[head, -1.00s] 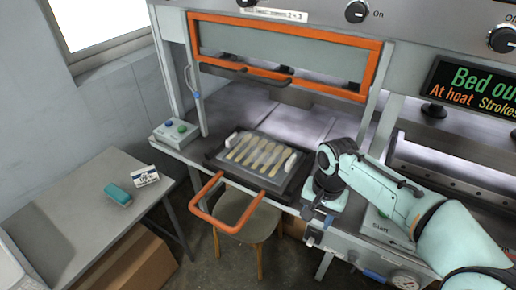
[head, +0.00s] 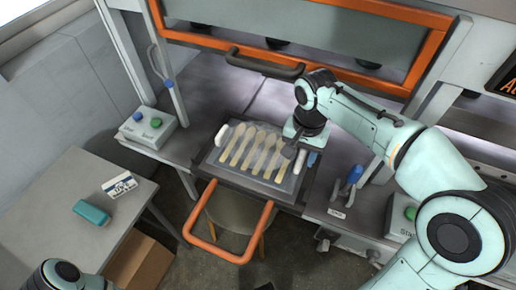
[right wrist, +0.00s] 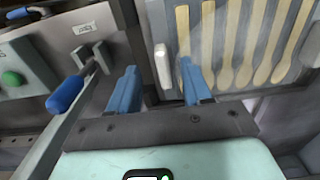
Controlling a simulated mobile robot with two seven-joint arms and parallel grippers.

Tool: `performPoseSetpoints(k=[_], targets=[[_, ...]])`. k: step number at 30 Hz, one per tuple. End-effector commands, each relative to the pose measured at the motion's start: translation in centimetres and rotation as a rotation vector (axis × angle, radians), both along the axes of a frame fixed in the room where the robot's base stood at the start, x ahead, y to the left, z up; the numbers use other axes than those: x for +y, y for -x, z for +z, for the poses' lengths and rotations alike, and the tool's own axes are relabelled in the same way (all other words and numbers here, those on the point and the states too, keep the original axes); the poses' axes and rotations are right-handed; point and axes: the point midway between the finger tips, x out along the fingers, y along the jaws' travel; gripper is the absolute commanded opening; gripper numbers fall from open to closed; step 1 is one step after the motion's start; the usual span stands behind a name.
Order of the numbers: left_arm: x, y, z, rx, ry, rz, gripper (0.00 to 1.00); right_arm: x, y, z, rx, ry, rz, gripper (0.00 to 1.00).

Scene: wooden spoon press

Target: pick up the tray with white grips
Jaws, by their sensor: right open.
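My right gripper (head: 297,152) is over the tray's right end, by that grip. In the right wrist view the open blue fingers (right wrist: 158,72) point at the white grip (right wrist: 163,66), which shows between them. I cannot tell whether they touch it. Part of my left arm shows at the lower left; its gripper is out of view.
An orange loop handle (head: 230,255) sticks out in front of the tray. The orange-framed guard (head: 300,55) is raised above. A button box (head: 148,127) stands left, and a blue-handled lever (head: 353,175) right. A side table (head: 50,215) holds a teal object (head: 91,212) and a small card (head: 119,184).

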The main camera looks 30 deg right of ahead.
Motion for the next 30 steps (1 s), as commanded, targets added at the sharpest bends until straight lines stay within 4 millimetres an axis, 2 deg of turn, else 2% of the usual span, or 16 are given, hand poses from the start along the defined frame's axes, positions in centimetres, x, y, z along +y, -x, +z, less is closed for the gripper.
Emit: performPoseSetpoints(k=[9,18,19,23,30], targets=[[0.0,0.2,-0.6,0.002,0.000,0.000,0.00,-0.3,-0.3,-4.5,0.001,0.000,-0.001,0.49],[0.0,0.2,-0.6,0.002,0.000,-0.001,0.00,-0.3,-0.3,-5.0,-0.001,0.000,-0.001,0.49],[0.0,0.2,-0.6,0.002,0.000,-0.001,0.00,-0.3,-0.3,-5.0,-0.001,0.000,-0.001,0.42],[0.0,0.2,-0.6,0.002,0.000,-0.001,0.00,-0.3,-0.3,-5.0,-0.001,0.000,-0.001,0.00],[0.0,0.2,-0.6,0.002,0.000,-0.001,0.00,-0.3,-0.3,-4.9,-0.004,0.000,-0.001,0.00]])
